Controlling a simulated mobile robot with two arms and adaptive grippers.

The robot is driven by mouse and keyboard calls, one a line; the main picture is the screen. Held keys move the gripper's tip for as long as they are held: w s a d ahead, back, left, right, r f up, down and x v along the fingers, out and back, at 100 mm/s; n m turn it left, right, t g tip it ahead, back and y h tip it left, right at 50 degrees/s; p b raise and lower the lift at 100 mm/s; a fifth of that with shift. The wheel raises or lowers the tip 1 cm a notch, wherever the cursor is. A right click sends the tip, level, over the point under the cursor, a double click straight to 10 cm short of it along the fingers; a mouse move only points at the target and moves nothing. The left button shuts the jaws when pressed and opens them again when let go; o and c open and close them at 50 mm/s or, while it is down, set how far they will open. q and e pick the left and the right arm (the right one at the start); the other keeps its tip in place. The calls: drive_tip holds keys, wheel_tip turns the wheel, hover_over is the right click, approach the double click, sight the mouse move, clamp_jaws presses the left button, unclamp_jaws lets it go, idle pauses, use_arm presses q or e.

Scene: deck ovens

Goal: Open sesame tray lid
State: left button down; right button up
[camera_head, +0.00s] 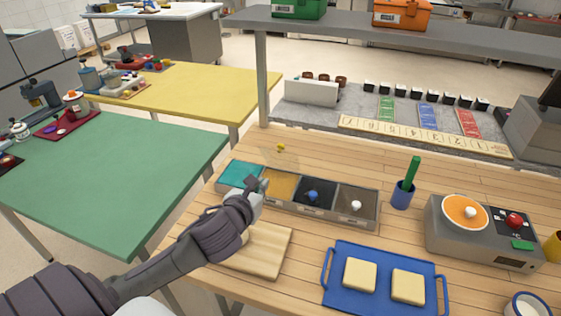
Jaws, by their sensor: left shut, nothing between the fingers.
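A grey tray unit (318,211) with a row of compartments stands on the wooden table. From left to right their tops are a teal panel (238,176), an orange-yellow panel (280,182), a dark panel with a blue knob (312,196) and a dark brown panel with a white knob (356,205). No readable label tells me which is sesame. A small yellow knob (281,148) shows just behind the orange-yellow panel. My left gripper (256,184) is shut and empty, over the front edge where the teal and orange-yellow panels meet; contact is unclear. My right gripper is not in view.
A wooden board (262,250) lies partly under my left arm. A blue tray (385,306) with two pale square slabs is in front. A blue cup with a green tool (403,193) and a grey cooker (480,240) stand to the right. A shelf (400,42) spans the back.

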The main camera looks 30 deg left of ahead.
use_arm(q)
approach(281, 155)
wheel_tip(281, 155, down, 3)
drive_tip(key=p+x, duration=0.1)
drive_tip(key=x, duration=0.2)
drive_tip(key=shift+a+r, duration=0.1)
drive_tip(key=shift+r, duration=0.05)
drive_tip(key=shift+w+a+r+p, duration=0.1)
drive_tip(key=shift+w+r+p, duration=0.25)
drive_tip(key=shift+w, duration=0.15)
drive_tip(key=shift+w+a+r+p, duration=0.1)
drive_tip(key=shift+w+r+p, duration=0.2)
drive_tip(key=shift+w, duration=0.25)
drive_tip(key=shift+w+a+r, duration=0.1)
drive_tip(key=shift+w+r, duration=0.1)
drive_tip(key=shift+w, duration=0.2)
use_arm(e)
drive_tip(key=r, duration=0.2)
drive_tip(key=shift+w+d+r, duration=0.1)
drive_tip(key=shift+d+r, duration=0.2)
